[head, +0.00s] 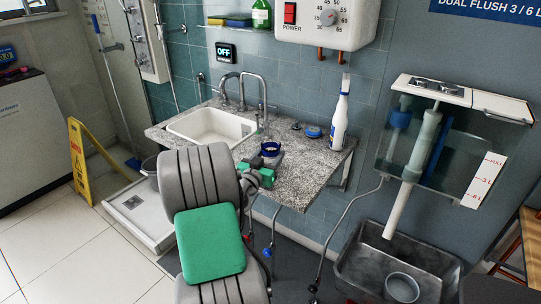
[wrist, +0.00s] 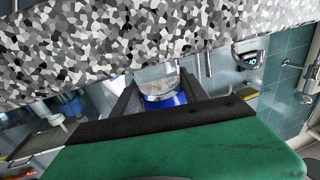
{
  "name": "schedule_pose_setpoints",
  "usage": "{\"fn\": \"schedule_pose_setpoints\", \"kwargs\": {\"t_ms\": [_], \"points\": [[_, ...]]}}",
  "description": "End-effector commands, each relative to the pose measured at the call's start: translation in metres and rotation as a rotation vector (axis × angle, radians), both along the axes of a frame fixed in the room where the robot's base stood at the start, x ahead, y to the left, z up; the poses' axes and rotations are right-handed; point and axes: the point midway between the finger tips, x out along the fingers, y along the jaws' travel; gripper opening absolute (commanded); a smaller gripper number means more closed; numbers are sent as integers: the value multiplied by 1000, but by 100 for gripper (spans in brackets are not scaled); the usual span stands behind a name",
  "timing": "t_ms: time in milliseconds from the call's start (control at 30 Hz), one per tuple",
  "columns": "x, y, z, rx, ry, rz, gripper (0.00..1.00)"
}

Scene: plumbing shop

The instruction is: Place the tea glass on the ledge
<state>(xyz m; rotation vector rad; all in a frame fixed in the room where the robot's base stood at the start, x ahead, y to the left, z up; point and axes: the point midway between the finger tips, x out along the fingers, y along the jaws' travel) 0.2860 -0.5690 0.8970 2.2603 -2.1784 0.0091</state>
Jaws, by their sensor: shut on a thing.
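My gripper (head: 270,158) is low over the speckled stone counter (head: 310,165), to the right of the sink. It is shut on a small glass with a blue part, which I take for the tea glass (head: 271,146). In the wrist view the glass (wrist: 163,98) sits between the two dark fingers, clear above and blue below. My gripper hides part of it in the head view, and I cannot tell whether it touches the counter. A narrow wall shelf, possibly the ledge, is at the top of the head view, partly cut off.
A white and blue bottle (head: 340,114) stands at the counter's back right. A round blue item (head: 313,132) lies left of it. The faucet (head: 263,100) rises behind the sink (head: 212,127). A green bottle (head: 261,14) and a sponge (head: 230,20) are on the shelf.

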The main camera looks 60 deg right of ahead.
Motion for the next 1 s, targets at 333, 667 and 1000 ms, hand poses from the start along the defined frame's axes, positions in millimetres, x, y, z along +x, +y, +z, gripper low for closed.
{"fn": "schedule_pose_setpoints", "kwargs": {"t_ms": [333,667,1000], "points": [[0,0,-3,0,1,-1,58],[0,0,-3,1,1,-1,74],[0,31,-2,1,2,5,74]]}}
